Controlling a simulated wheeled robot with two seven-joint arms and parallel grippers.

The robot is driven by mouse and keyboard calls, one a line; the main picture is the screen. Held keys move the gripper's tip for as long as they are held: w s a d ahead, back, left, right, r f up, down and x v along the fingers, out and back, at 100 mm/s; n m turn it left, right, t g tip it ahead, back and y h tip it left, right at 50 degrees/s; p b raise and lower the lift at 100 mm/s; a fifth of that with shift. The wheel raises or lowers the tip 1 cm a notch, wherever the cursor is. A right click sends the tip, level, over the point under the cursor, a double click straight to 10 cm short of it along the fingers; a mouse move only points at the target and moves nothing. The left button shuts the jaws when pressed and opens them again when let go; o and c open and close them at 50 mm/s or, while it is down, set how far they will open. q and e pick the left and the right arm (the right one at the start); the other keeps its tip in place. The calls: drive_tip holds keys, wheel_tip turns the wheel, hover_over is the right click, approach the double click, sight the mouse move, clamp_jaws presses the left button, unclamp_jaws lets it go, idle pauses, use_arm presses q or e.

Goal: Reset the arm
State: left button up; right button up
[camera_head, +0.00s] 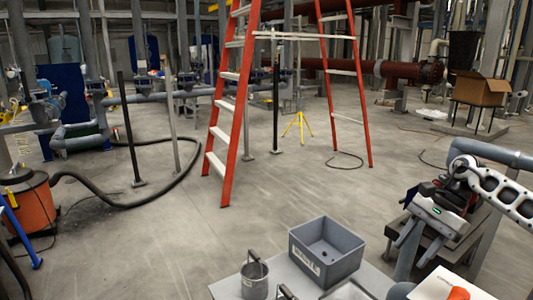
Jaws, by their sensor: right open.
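My right gripper (416,236) is at the right, with its arm (495,188) coming in from the right edge. Its fingers are open, point down and to the left, and show nothing between them. It is above and to the right of a grey open box (327,278), apart from it in the picture. My left gripper and left arm are not in view.
The grey box stands on a light table (225,289) at the bottom, beside a metal pot (254,280). An orange item (458,293) is at the bottom right. A red stepladder (228,100), orange vacuum (32,205) and black hose (120,205) stand around mostly open floor.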

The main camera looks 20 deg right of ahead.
drive_tip(key=a+f+m+t+y, duration=0.35)
drive_tip(key=a+m, duration=0.45)
drive_tip(key=a, duration=0.3)
drive_tip(key=w+a+f+m+t+y, duration=0.1)
drive_tip(key=a+f+m+t+y, duration=0.2)
drive_tip(key=a+m, duration=0.6)
drive_tip(key=a+f+m+t+y, duration=0.25)
drive_tip(key=a+m+t, duration=0.35)
drive_tip(key=a, duration=0.6)
drive_tip(key=s+f+m+g+h, duration=0.1)
drive_tip(key=s+f+m+h, duration=0.5)
drive_tip(key=m, duration=0.9)
drive_tip(key=s+d+f+m+g+h, duration=0.1)
drive_tip(key=s+f+m+h, duration=0.5)
drive_tip(key=m, duration=0.9)
drive_tip(key=s+f, duration=0.2)
drive_tip(key=s, duration=0.2)
drive_tip(key=shift+d+m+h, duration=0.3)
drive_tip(key=shift+m, duration=0.1)
